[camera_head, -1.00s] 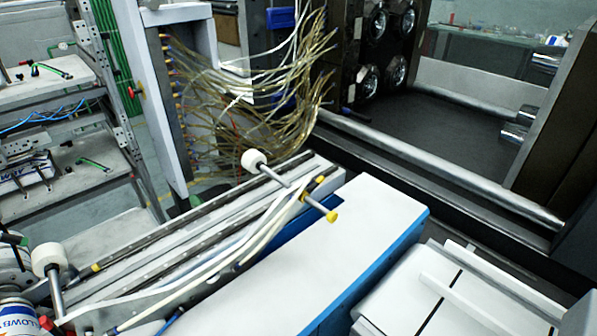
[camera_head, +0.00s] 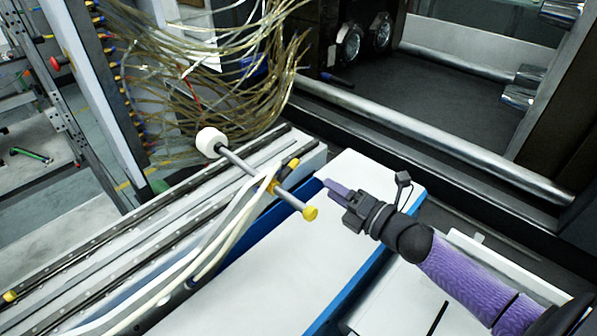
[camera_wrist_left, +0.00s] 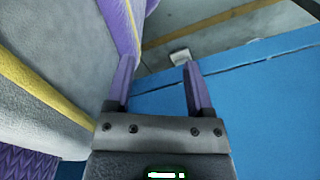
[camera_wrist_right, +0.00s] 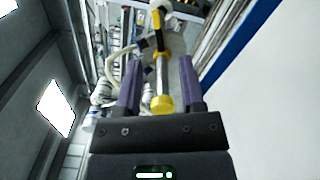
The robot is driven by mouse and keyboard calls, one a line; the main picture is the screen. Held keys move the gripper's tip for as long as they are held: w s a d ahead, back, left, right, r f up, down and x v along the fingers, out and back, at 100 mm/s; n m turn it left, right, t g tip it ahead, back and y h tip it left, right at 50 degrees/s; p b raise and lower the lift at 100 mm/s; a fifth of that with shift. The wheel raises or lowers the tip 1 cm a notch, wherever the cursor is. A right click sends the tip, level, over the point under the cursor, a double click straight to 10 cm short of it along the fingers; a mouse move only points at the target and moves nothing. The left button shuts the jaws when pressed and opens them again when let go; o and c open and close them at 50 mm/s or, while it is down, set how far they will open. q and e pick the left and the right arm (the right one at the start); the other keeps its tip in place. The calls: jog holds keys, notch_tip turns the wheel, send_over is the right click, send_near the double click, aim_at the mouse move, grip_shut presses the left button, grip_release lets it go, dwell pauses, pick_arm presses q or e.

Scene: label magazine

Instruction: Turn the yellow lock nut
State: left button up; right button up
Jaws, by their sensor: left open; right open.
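The yellow lock nut (camera_head: 310,213) sits on the near end of a metal rod (camera_head: 245,172) that has a white roller (camera_head: 210,142) at its far end. The rod lies across the rails. My right gripper (camera_head: 330,188) is open, just right of the nut and apart from it in the head view. In the right wrist view the nut (camera_wrist_right: 162,104) shows between the open fingers (camera_wrist_right: 160,85), with the rod running away behind it. My left gripper (camera_wrist_left: 157,85) is open and empty in the left wrist view, and is outside the head view.
A white-topped blue cabinet (camera_head: 290,265) lies below the rod. Slotted rails (camera_head: 200,215) and pale tubes (camera_head: 205,255) run beside it. Yellowish hoses (camera_head: 230,70) hang at the back. A dark machine bay (camera_head: 440,115) lies behind. A blue surface (camera_wrist_left: 255,95) faces my left gripper.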

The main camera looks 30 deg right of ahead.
aim_at(295, 167)
jog(key=x, duration=0.4)
jog(key=b+x, duration=0.1)
jog(key=x, duration=0.4)
jog(key=shift+w+a+r, duration=0.1)
jog(key=shift+a+r, duration=0.1)
grip_shut()
dwell(1.1)
